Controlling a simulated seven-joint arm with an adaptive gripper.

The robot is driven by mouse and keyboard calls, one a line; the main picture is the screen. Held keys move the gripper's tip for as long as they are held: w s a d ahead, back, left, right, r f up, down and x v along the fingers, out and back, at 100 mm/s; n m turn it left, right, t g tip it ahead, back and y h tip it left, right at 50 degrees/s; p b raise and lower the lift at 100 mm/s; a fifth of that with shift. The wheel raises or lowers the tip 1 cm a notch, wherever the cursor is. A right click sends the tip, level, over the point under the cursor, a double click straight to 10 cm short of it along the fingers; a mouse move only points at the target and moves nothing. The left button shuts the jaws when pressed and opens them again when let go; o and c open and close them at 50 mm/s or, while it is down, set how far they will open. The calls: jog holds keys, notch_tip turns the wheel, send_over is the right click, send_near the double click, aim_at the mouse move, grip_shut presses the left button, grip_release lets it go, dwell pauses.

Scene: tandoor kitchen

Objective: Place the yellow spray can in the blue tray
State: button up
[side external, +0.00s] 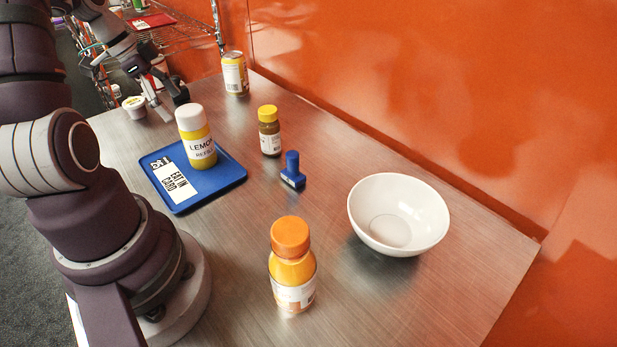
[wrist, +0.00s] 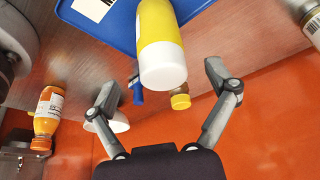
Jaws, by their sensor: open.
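The yellow spray can (side external: 201,152) has a white cap and a label reading LEMON. It stands upright on the blue tray (side external: 232,176), towards its far right part, beside a printed card. In the wrist view the can (wrist: 156,22) and the tray (wrist: 116,38) also show, the white cap nearest the camera. My gripper (side external: 168,98) is open and empty, behind and above the can, apart from it in the side view. In the wrist view my gripper's fingers (wrist: 162,94) are spread wide with nothing between them.
A brown jar with yellow lid (side external: 269,140) and a blue stamp-like item (side external: 292,172) stand right of the tray. An orange-capped bottle (side external: 291,272) and white bowl (side external: 428,205) are nearer the front. A can (side external: 235,75) and small white tub (side external: 134,108) stand farther back.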

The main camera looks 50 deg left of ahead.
jog(key=v, duration=0.5)
jog(key=w+d+r+n, duration=0.1)
jog(key=w+d+r, duration=0.25)
jog(key=d, duration=0.25)
jog(key=w+d+r+n, duration=0.1)
jog(key=w+d+r, duration=0.1)
jog(key=w+d, duration=0.35)
jog(key=s+d+f+n+t+y, duration=0.1)
jog(key=s+d+n+y, duration=0.1)
jog(key=s+d, duration=0.5)
jog(key=d+n, duration=0.1)
jog(key=d, duration=0.3)
jog(key=shift+d+f+t, duration=0.2)
jog(key=shift+d+t, duration=0.05)
jog(key=shift+t, duration=0.05)
